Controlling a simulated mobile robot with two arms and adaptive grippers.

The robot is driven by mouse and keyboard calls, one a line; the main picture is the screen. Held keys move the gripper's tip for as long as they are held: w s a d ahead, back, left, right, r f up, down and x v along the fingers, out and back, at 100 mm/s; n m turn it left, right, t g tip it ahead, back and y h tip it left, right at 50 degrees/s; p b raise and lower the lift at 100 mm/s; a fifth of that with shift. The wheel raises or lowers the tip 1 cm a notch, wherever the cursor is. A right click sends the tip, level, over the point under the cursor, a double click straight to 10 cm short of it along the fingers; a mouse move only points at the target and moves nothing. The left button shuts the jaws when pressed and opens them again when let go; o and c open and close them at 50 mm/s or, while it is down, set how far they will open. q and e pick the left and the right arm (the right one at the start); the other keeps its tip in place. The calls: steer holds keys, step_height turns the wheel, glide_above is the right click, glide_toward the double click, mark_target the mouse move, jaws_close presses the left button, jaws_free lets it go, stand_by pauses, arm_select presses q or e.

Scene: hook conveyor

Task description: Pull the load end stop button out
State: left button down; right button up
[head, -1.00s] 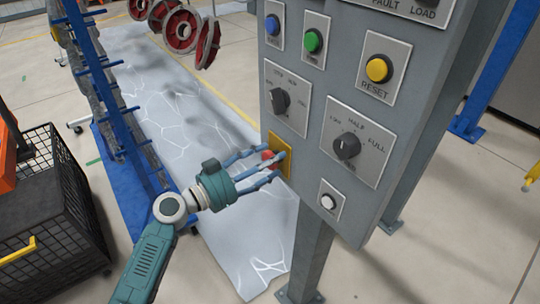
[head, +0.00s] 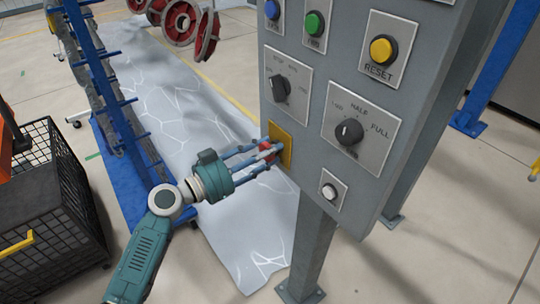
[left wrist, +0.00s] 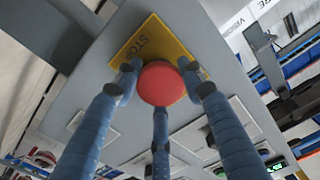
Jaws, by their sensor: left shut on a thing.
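The red stop button (head: 268,150) sits on a yellow plate (head: 284,146) at the lower left of the grey control panel (head: 330,82). In the left wrist view the red button (left wrist: 161,83) is in front of the yellow plate (left wrist: 190,45), which reads "STOP". My left gripper (head: 265,150) comes in from the left with its blue fingers shut around the button; the wrist view shows the fingertips at its rim. The fingers hide part of the button in the head view. My right gripper is not in view.
The panel also carries a blue button, a green button (head: 313,30), a yellow reset button (head: 383,50), two black knobs (head: 349,132) and a white button (head: 329,192). A blue rack (head: 112,110) and a black crate (head: 50,200) stand at left.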

arm_select(q)
steer(key=shift+a+f, duration=0.15)
steer(key=shift+s, duration=0.1)
steer(key=c, duration=1)
jaws_free()
steer(key=shift+a, duration=0.1)
steer(key=v, duration=1.2)
